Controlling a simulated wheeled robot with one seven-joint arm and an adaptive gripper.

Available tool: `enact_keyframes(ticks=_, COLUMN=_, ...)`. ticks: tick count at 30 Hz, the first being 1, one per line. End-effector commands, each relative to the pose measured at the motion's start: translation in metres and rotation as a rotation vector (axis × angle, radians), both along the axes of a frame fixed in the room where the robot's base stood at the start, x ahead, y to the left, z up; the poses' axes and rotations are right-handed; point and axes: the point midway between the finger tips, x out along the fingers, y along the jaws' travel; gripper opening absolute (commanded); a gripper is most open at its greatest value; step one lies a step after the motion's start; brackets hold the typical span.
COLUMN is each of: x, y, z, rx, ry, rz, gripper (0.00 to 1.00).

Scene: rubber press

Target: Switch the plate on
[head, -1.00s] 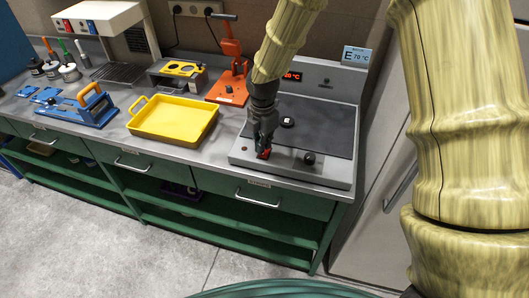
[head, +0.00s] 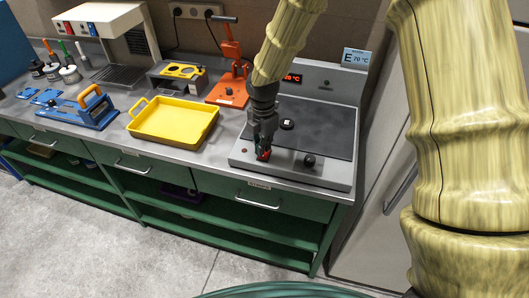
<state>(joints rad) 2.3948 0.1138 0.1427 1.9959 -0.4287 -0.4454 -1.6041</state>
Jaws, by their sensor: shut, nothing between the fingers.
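The plate (head: 333,129) is a dark flat surface in a grey housing at the right end of the bench. A red display (head: 292,78) on the back panel is lit and seems to read 20 °C. My gripper (head: 263,150) is shut and points down at the red switch, which it partly hides. I cannot tell whether the fingertips touch the switch or which way the switch is set.
An orange press (head: 232,75) stands behind left, and a yellow tray (head: 174,122) lies left of the plate. A sign (head: 356,57) reads E 70 °C.

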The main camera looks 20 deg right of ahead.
Motion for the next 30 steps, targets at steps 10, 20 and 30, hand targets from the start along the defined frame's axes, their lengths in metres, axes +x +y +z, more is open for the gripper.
enact_keyframes(ticks=10, x=0.0000, y=0.0000, z=-0.0001, rx=0.000, ry=0.000, rz=0.000, gripper=0.00)
enact_keyframes(ticks=20, x=0.0000, y=0.0000, z=-0.0031, rx=0.000, ry=0.000, rz=0.000, gripper=0.00)
enact_keyframes(ticks=30, x=0.0001, y=0.0000, z=-0.0070, rx=0.000, ry=0.000, rz=0.000, gripper=0.00)
